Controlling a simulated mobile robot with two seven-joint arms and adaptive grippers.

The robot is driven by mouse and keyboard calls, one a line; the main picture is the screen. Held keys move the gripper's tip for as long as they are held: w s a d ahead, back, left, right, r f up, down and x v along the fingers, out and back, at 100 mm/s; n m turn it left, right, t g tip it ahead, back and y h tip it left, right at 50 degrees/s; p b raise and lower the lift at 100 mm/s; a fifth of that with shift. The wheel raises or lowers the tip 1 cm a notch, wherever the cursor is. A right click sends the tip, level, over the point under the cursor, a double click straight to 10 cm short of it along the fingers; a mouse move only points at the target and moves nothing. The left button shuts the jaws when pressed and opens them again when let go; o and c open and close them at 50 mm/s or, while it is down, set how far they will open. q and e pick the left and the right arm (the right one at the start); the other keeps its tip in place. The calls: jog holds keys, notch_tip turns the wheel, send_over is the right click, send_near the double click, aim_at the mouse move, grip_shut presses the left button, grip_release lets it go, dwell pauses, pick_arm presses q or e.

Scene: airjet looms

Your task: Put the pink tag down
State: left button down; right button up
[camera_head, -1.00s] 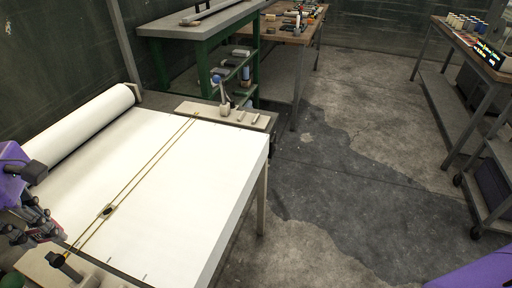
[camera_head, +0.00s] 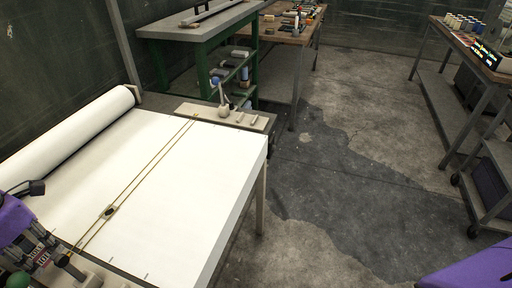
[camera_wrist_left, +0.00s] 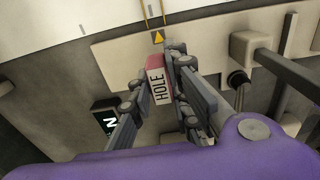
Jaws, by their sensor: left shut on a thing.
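In the head view, my left gripper (camera_head: 40,252) is at the lower left, by the near left corner of the white cloth table. I cannot tell whether the tag touches anything below. My right gripper is out of view.
White cloth (camera_head: 170,190) covers the table, crossed by a thin double rail with a small slider (camera_head: 108,211). A black piece lettered "N" (camera_wrist_left: 106,118) lies left of the fingers in the wrist view. A beige plate (camera_wrist_left: 120,55) lies beyond the tag. Most of the cloth is bare.

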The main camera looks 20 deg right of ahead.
aim_at(48, 261)
pick_arm(q)
jog(key=shift+f, duration=1.45)
jog(key=shift+f, duration=0.1)
jog(key=c, duration=1.7)
grip_release()
jog(key=shift+o, duration=0.2)
notch_tip(48, 261, up, 12)
jog(key=shift+r, duration=0.15)
